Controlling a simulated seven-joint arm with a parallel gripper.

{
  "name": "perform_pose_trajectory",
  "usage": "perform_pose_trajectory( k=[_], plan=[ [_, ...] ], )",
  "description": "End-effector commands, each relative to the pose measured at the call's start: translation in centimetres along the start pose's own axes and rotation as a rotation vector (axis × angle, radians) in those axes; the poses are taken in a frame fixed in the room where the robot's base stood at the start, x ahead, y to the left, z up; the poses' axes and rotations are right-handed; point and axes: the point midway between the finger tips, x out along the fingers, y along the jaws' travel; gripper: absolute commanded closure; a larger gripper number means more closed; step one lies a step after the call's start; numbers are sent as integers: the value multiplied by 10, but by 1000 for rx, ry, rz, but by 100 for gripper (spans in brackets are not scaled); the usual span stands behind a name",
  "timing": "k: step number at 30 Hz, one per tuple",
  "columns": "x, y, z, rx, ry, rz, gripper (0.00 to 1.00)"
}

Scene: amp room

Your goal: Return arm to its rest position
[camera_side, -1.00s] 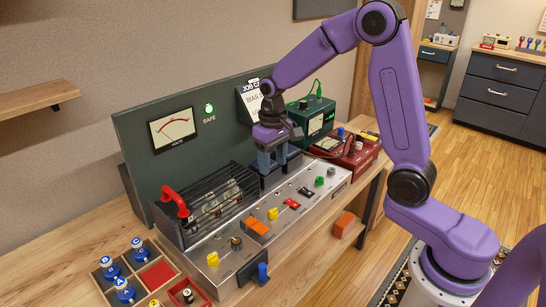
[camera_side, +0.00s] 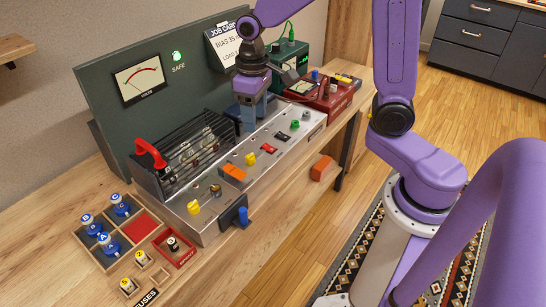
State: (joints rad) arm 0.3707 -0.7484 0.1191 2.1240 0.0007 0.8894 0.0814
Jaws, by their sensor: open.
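My gripper (camera_side: 248,118) points down over the back right of the metal amp chassis (camera_side: 215,215), just right of the black cage. My purple arm reaches in from the right and bends down to the gripper. I cannot tell whether the fingertips touch anything behind the chassis top.
A black cage with a red handle (camera_side: 150,153) stands left of my gripper. A job card (camera_side: 226,42) and a green instrument (camera_side: 290,62) are behind; a red meter box (camera_side: 322,95) is at right. A wooden tray (camera_side: 85,238) holds blue-capped tubes.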

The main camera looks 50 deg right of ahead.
Motion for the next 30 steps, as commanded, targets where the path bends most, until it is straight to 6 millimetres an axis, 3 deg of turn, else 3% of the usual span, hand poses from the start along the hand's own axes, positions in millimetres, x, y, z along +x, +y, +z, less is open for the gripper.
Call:
perform_pose_trajectory(
  k=[6,15,24,30],
  plan=[
    [-8,-28,44,-181,6,-3,45],
    [-13,-53,112,-427,12,-7,45],
    [-14,-63,183,-668,17,-13,45],
    [-13,-63,213,-772,19,-15,45]
  ],
)
